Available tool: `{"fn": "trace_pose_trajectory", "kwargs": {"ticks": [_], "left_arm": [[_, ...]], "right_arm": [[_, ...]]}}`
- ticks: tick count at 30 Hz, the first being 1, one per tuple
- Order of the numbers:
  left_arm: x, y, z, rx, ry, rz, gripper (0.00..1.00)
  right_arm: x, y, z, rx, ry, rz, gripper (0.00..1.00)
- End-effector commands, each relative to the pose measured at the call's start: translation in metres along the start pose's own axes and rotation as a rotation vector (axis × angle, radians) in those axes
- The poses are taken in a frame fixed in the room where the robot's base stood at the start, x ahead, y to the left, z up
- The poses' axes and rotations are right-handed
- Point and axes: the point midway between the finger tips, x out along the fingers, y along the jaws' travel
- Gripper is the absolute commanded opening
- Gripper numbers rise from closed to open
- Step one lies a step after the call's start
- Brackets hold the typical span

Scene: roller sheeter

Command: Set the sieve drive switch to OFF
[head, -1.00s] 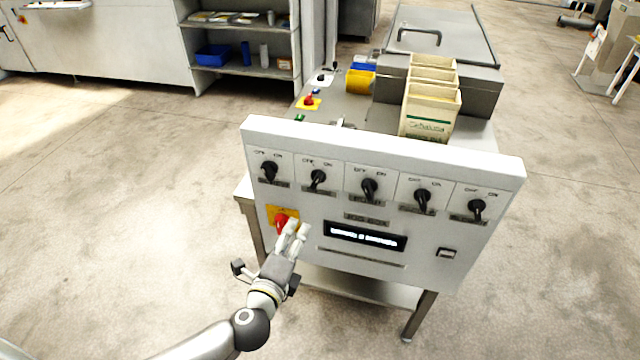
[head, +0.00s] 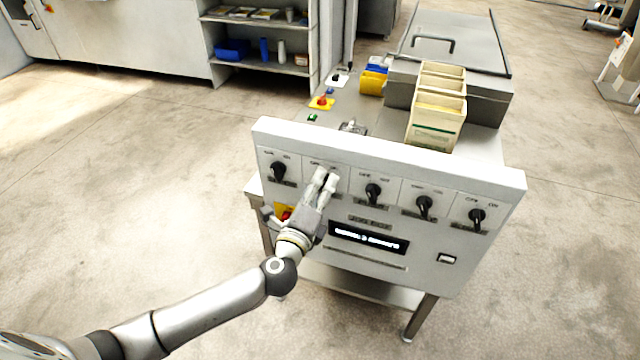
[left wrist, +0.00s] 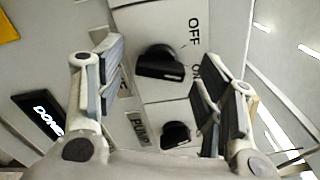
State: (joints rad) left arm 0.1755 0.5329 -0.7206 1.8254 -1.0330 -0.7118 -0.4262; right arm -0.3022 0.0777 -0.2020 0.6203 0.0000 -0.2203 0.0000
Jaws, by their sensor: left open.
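A white control panel (head: 300,225) carries a row of several black rotary knobs with OFF and ON marks above them. My left gripper (head: 326,178) is in front of the second knob from the left and hides it in the head view. In the left wrist view, a black knob (left wrist: 160,66) with an OFF label (left wrist: 194,31) sits between the two spread fingers of my open left gripper (left wrist: 158,75). Touch cannot be told. Another knob (left wrist: 175,134) is below it there. The switch names are too small or cut off, so I cannot tell which is the sieve drive. My right gripper is not in view.
A red knob on a yellow plate (head: 281,209) is partly hidden behind my left gripper. A lit display (head: 368,238) is below the knobs. The first knob (head: 278,172) and third knob (head: 373,193) flank my gripper.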

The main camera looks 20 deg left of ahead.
Motion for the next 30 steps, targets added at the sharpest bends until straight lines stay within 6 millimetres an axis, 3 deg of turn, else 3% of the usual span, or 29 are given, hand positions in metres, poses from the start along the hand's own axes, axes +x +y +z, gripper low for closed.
{"fn": "trace_pose_trajectory", "kwargs": {"ticks": [12, 23, 30], "left_arm": [[0.0086, 0.0002, -0.0005, -0.001, 0.001, 0.001, 0.62], [0.0084, 0.0005, -0.0003, -0.001, 0.001, 0.001, 0.17], [0.0082, 0.0018, -0.0010, -0.023, 0.000, 0.002, 0.17]], "right_arm": [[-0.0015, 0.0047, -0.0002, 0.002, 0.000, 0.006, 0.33], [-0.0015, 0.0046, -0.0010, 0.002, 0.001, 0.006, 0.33], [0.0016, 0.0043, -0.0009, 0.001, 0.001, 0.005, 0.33]]}}
